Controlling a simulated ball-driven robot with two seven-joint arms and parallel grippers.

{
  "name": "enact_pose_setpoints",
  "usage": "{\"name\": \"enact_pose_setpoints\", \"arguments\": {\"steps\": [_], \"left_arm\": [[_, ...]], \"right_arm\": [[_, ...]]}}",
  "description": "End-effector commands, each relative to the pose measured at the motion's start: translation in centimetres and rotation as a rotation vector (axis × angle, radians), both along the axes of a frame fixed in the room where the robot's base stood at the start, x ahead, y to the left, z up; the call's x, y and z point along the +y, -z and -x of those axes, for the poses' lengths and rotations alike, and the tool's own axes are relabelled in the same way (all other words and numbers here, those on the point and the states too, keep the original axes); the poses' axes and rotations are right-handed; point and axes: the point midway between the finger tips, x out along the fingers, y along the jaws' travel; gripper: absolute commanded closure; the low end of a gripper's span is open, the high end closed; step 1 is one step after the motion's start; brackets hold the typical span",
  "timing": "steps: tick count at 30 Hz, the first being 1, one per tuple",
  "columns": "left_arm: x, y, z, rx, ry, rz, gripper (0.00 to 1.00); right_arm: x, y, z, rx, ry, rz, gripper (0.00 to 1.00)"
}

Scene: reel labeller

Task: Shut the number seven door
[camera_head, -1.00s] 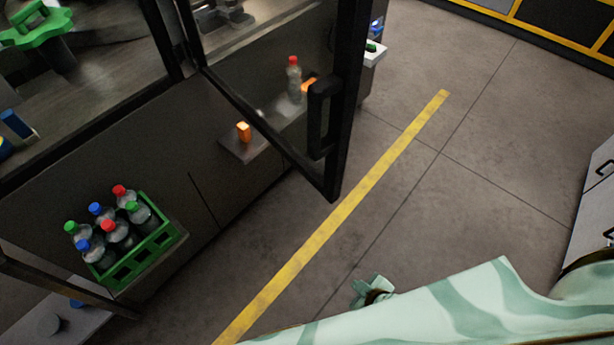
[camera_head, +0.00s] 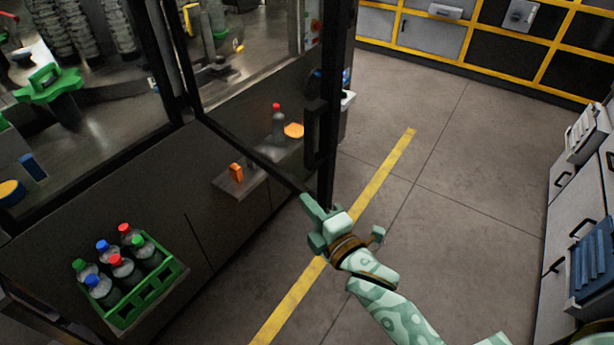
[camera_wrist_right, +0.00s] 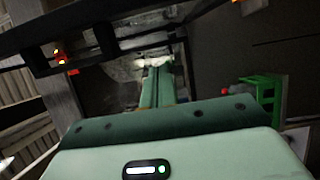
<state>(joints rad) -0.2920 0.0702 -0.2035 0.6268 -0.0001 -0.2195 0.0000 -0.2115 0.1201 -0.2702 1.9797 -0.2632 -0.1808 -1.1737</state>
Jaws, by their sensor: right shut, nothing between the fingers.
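A dark-framed glass door (camera_head: 328,110) of the machine stands open in the head view, swung out over the floor. A black bar handle (camera_head: 311,135) is on its outer edge. No number can be read on it. My right gripper (camera_head: 308,200) is shut and empty, its tips at or close to the lower corner of the door frame; I cannot tell whether they touch. In the right wrist view the shut fingers (camera_wrist_right: 158,85) point toward the machine, with the dark door frame (camera_wrist_right: 110,45) crossing at upper left. My left gripper is not seen.
A green crate (camera_head: 150,290) with several bottles sits on a low shelf at left. A small ledge (camera_head: 245,182) holds an orange item (camera_head: 236,172). A yellow floor line (camera_head: 390,170) runs past the door. Grey cabinets (camera_head: 570,215) stand at right; the floor between is clear.

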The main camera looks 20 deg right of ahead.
Motion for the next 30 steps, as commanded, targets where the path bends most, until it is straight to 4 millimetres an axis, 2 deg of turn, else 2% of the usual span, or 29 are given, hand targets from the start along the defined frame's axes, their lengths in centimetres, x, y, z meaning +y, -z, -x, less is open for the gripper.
{"name": "enact_pose_setpoints", "arguments": {"steps": [3,9,12,18,30], "left_arm": [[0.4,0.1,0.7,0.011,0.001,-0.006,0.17],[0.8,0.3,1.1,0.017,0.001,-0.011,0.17],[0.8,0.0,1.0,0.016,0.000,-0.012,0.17],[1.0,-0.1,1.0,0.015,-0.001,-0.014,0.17],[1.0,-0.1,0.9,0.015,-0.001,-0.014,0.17]], "right_arm": [[0.6,-0.1,-2.7,0.000,0.001,-0.002,1.00],[1.6,0.0,-6.6,0.001,0.001,-0.003,1.00],[-0.1,0.0,-7.2,0.001,0.001,0.002,1.00],[-1.7,0.0,-8.0,0.001,0.000,-0.001,1.00],[-2.0,0.0,-8.1,0.002,0.000,-0.001,1.00]]}}
